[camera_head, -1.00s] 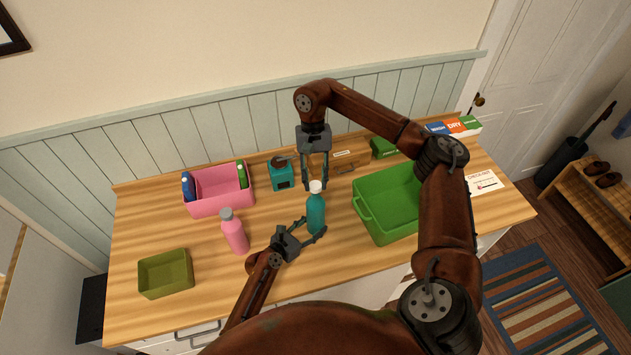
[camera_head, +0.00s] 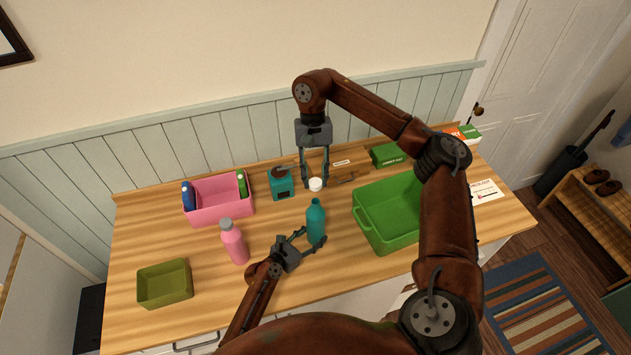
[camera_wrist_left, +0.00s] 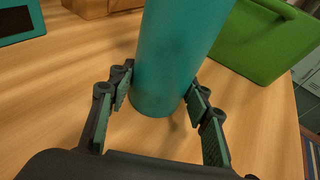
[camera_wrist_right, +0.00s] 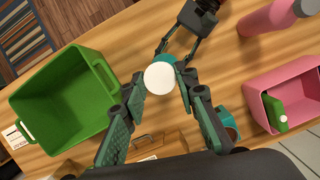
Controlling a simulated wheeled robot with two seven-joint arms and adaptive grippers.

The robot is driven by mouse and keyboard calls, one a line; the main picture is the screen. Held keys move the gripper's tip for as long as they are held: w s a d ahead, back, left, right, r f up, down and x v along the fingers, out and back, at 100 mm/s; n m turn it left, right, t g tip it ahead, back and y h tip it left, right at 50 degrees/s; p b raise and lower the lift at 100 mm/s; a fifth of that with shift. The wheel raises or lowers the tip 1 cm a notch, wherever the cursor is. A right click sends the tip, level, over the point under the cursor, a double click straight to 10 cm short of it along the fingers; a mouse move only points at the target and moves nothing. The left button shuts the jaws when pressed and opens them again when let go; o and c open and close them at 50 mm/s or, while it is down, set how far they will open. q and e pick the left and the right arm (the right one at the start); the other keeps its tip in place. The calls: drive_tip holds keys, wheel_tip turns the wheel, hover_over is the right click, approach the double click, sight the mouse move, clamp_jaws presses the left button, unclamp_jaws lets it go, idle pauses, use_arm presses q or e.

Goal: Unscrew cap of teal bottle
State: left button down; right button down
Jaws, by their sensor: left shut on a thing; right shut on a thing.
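The teal bottle (camera_head: 316,224) stands upright on the wooden counter, its narrow neck bare on top. My left gripper (camera_head: 312,240) is shut around the bottle's lower body; the bottle also shows between its fingers in the left wrist view (camera_wrist_left: 178,50). The white cap (camera_head: 315,184) is apart from the bottle, a little above its neck. My right gripper (camera_head: 315,178) points down and is shut on the cap. In the right wrist view the cap (camera_wrist_right: 160,78) sits between the fingertips and hides most of the bottle below.
A pink bottle (camera_head: 235,246) stands left of my left gripper. A pink bin (camera_head: 222,208) holding bottles and a teal box (camera_head: 281,187) are behind. A green bin (camera_head: 378,236) is close on the right. An olive bin (camera_head: 165,288) stands front left, with bare counter around it.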

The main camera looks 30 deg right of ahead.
use_arm(q)
drive_tip(key=shift+s+a+f, duration=0.1)
drive_tip(key=shift+a+f, duration=0.15)
drive_tip(key=shift+f, duration=0.25)
drive_tip(key=c, duration=1.4)
unclamp_jaws()
drive_tip(key=o, duration=0.4)
drive_tip(key=shift+d+r, duration=0.2)
drive_tip(key=shift+r, duration=0.05)
drive_tip(key=shift+o, duration=0.2)
drive_tip(key=shift+r, duration=0.1)
